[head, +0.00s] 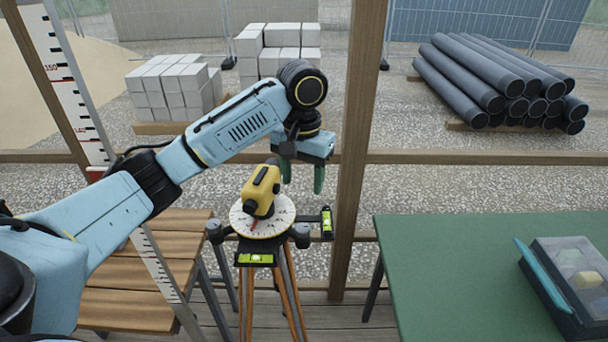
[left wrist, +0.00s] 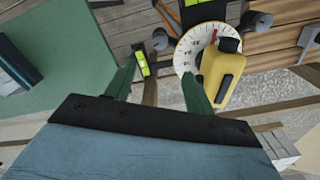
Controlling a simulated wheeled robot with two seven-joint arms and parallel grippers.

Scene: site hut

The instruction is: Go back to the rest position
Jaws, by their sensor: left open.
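The instrument sits on a white graduated disc (head: 240,222) on top of a tripod (head: 291,285). In the left wrist view, my left gripper (left wrist: 155,85) has nothing between its fingers. The yellow instrument (left wrist: 222,72) is right beside the right-hand finger there; I cannot tell whether they touch. My right gripper is in neither view.
A green table (head: 450,270) at right holds a clear-lidded case (head: 548,290). A slatted wooden bench (head: 135,290) and a measuring staff (head: 75,95) are at left. A wooden post (head: 358,120) and rail (head: 470,158) stand close behind the gripper.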

